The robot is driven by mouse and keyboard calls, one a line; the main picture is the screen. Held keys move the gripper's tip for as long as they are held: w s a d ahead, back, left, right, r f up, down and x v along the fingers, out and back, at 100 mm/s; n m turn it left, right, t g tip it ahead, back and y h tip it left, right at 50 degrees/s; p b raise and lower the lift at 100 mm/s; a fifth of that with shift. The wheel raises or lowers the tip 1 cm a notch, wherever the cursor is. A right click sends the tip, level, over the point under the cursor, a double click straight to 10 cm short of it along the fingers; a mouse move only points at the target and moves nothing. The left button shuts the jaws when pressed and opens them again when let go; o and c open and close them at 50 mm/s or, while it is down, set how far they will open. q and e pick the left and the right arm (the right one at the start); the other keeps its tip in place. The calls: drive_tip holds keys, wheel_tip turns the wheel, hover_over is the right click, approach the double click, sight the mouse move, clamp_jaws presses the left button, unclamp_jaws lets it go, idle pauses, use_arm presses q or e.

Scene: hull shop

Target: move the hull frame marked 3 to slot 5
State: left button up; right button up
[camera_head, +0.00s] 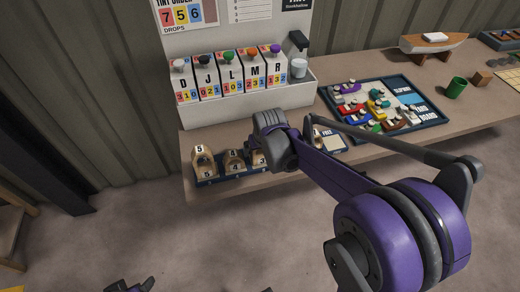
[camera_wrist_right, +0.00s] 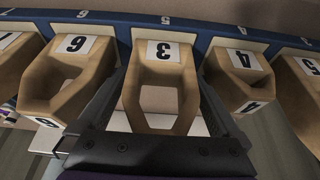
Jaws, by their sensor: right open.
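The frame marked 3 (camera_wrist_right: 161,82), a tan wooden ring with a white label, stands in the blue rack (camera_wrist_right: 205,28) in the right wrist view. My right gripper (camera_wrist_right: 160,115) is open, its dark fingers on either side of this frame; contact cannot be told. In the head view my right gripper (camera_head: 275,145) is over the rack's right part and hides it. The frame marked 5 (camera_head: 203,160) and the frame marked 4 (camera_head: 234,162) show there.
In the right wrist view another frame (camera_wrist_right: 70,75) stands left of frame 3, and frame 4 (camera_wrist_right: 238,78) stands close on its right. The tint dispenser (camera_head: 250,100) rises behind the rack. A blue tray of colored pieces (camera_head: 412,90) lies to the right.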

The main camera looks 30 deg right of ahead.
drive_tip(key=p+v, duration=0.1)
drive_tip(key=v, duration=1)
drive_tip(key=s+a+f+n, duration=0.1)
drive_tip(key=s+a+f, duration=0.1)
drive_tip(key=s, duration=0.4)
drive_tip(key=s+a+f+n, duration=0.1)
drive_tip(key=s+a+f, duration=0.2)
drive_tip(key=s, duration=0.3)
drive_tip(key=s+a+f+t+y, duration=0.1)
drive_tip(key=s+a+f, duration=0.1)
drive_tip(key=s+a, duration=0.2)
drive_tip(key=shift+s+a+f+n, duration=0.25)
drive_tip(key=shift+s+n, duration=0.15)
drive_tip(key=shift+s, duration=0.75)
drive_tip(key=shift+r, duration=0.1)
